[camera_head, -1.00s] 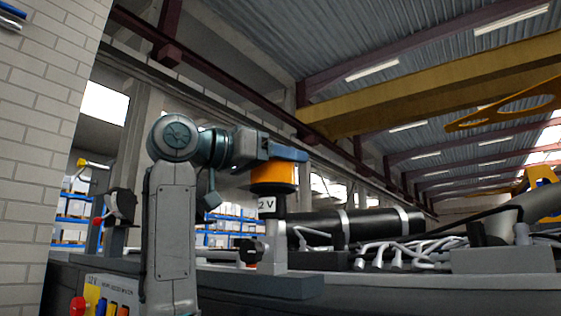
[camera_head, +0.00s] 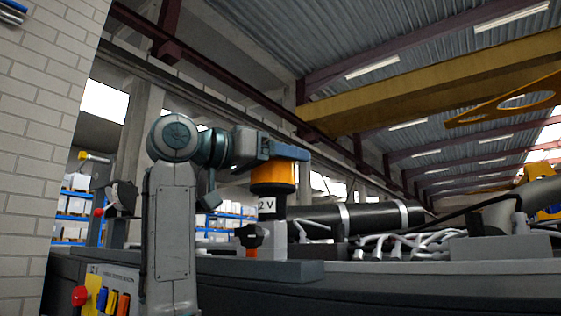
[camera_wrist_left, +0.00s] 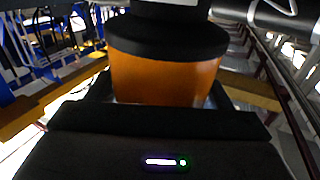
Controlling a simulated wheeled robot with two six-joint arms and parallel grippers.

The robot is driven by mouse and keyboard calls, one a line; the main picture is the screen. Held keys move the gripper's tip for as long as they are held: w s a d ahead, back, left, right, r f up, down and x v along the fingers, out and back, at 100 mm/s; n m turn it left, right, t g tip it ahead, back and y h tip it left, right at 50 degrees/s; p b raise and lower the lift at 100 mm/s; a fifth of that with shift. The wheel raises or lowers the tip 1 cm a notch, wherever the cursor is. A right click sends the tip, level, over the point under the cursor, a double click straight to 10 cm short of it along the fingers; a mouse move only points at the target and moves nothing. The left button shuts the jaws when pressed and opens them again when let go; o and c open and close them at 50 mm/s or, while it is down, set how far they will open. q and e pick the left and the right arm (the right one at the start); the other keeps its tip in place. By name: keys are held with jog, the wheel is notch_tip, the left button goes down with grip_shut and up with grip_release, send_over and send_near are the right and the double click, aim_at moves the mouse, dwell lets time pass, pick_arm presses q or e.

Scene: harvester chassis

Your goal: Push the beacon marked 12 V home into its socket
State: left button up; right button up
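The beacon (camera_head: 272,174) has an orange body and a dark lower part with a white label reading "2 V", its left edge out of sight. It stands upright, right above a pale grey post (camera_head: 273,243) on the chassis, which looks like its socket. I cannot tell how deep it sits there. My left gripper (camera_head: 290,153) is at the beacon's top, its blue fingers level. In the left wrist view the orange body (camera_wrist_left: 165,78) fills the space between dark fingers, which appear closed on it. My right gripper is out of view.
A black knob (camera_head: 250,236) stands just left of the post. A black cylinder (camera_head: 370,216) and white hoses (camera_head: 405,240) lie to the right. A panel with a red button (camera_head: 80,296) and coloured switches is at lower left. A brick wall (camera_head: 45,130) borders the left.

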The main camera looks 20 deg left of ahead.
pick_arm(q)
jog(key=shift+o, duration=1.1)
jog(key=shift+s+a+f, duration=0.1)
jog(key=shift+s+a, duration=0.05)
jog(key=b+v, duration=0.5)
jog(key=v, duration=0.5)
jog(key=shift+s, duration=0.2)
jog(key=shift+a, duration=0.1)
